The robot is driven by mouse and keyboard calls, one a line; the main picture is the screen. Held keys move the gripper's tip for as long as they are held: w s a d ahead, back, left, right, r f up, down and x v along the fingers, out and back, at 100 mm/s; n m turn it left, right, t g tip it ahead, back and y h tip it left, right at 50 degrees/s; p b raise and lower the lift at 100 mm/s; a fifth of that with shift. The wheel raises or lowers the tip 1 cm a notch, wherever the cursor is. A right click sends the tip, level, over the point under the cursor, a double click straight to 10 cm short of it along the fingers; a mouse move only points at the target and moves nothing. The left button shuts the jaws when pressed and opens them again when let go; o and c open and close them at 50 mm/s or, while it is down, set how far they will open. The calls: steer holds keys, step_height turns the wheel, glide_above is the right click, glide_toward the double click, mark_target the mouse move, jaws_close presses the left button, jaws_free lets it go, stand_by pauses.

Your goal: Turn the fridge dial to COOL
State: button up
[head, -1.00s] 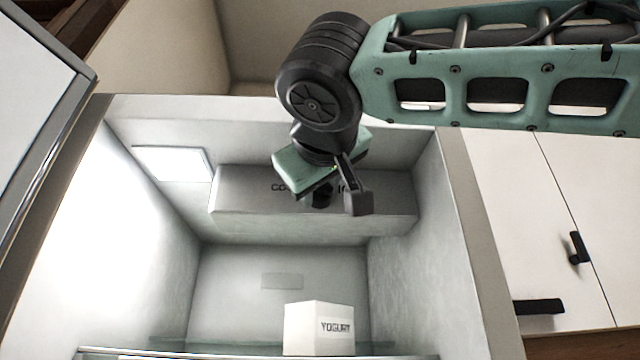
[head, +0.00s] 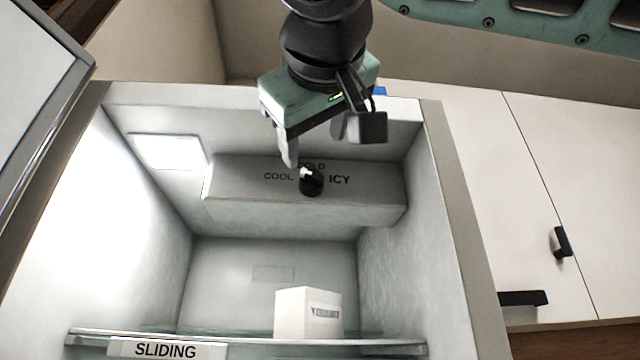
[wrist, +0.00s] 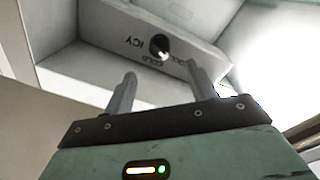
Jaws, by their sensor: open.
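The fridge dial (head: 311,183) is a round black knob on the grey control box (head: 240,185) high inside the open fridge. COOL is printed to its left, COLD above it and ICY to its right. Its white mark sits at the upper left, seemingly between COOL and COLD. My gripper (head: 314,142) is open and empty, above and in front of the dial, apart from it. In the wrist view the dial (wrist: 159,46) shows upside down beyond the gap between the fingers (wrist: 162,73); one finger partly covers COOL.
A white YOGURT box (head: 308,313) stands on the glass shelf, whose front edge (head: 320,350) bears a SLIDING label (head: 166,350). The fridge door (head: 35,90) stands open at left. White cabinets (head: 500,200) are at right. The space below the control box is free.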

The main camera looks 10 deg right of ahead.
steer(key=s, duration=0.8)
steer(key=shift+s+a+f, duration=0.15)
steer(key=shift+a+f, duration=0.05)
steer(key=shift+f, duration=0.05)
steer(key=w+a+f+n+g, duration=0.1)
steer(key=w+f+n+g, duration=0.15)
steer(key=f, duration=0.75)
steer(key=w+a+f+n+g+y, duration=0.1)
steer(key=w+a+f+n+g, duration=0.2)
steer(key=f, duration=0.7)
steer(key=w+f+n+g, duration=0.15)
steer(key=w+f, duration=0.25)
steer(key=f, duration=0.7)
steer(key=s+d+f+m+g, duration=0.2)
steer(key=s+d+f+g, duration=0.1)
steer(key=f, duration=0.7)
steer(key=s+d+f+m+g, duration=0.2)
steer(key=d+f, duration=0.5)
steer(key=f, duration=0.4)
steer(key=s+d+f+m+g, duration=0.2)
steer(key=s+d+f+g, duration=0.3)
steer(key=f, duration=0.6)
steer(key=shift+g+y, duration=0.3)
steer(key=shift+g, duration=0.5)
